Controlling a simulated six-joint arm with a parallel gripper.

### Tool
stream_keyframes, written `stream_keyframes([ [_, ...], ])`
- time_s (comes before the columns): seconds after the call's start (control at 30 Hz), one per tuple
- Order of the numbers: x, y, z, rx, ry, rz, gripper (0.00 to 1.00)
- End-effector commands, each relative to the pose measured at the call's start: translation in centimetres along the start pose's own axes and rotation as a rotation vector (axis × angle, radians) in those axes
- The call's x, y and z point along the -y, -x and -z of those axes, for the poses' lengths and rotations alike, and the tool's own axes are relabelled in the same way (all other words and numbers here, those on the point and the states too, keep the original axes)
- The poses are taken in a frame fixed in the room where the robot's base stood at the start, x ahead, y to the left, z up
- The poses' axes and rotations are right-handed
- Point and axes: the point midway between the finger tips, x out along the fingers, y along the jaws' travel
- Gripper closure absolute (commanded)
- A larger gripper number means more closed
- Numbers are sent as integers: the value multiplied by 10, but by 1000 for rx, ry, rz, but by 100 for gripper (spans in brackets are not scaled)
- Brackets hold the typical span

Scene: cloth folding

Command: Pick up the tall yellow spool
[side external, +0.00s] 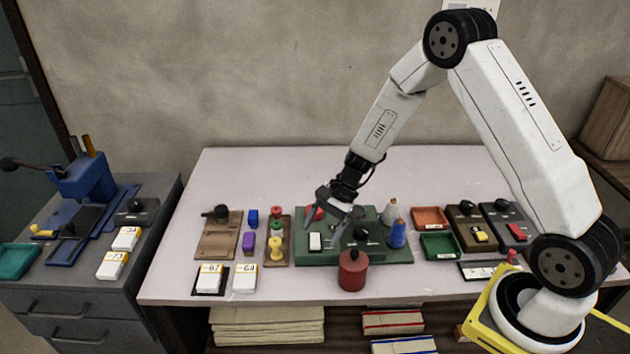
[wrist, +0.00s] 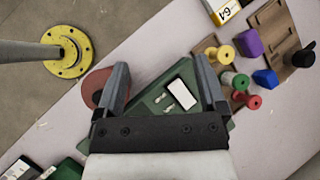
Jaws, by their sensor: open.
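The yellow spool (side external: 275,248) stands upright on a narrow wooden board (side external: 287,258), in line with a green spool (side external: 276,226) and a red spool (side external: 277,211). In the wrist view the yellow spool (wrist: 224,54) lies just right of the right finger, with the green spool (wrist: 238,80) and red spool (wrist: 248,101) beside it. My gripper (side external: 333,216) is open and empty above the green base plate, to the right of the spools. In the wrist view my gripper (wrist: 163,70) has its fingers wide apart over the green plate, with nothing between them touching.
The green plate (side external: 385,257) carries a white block and a blue bottle (side external: 397,234). A dark red canister (side external: 352,272) stands at its front. Purple (side external: 248,242) and blue (side external: 253,217) pieces stand left of the spools. White labelled boxes (side external: 245,279) lie in front.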

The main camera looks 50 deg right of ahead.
Motion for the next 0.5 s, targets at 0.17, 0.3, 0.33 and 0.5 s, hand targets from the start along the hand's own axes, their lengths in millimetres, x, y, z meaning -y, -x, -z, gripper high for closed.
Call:
stream_keyframes([
  [0.17,22,-17,27,124,-200,111,10],
  [0.3,38,-26,48,223,-341,205,10],
  [0.33,42,-28,54,245,-369,226,10],
  [0.5,57,-35,79,353,-507,335,10],
])
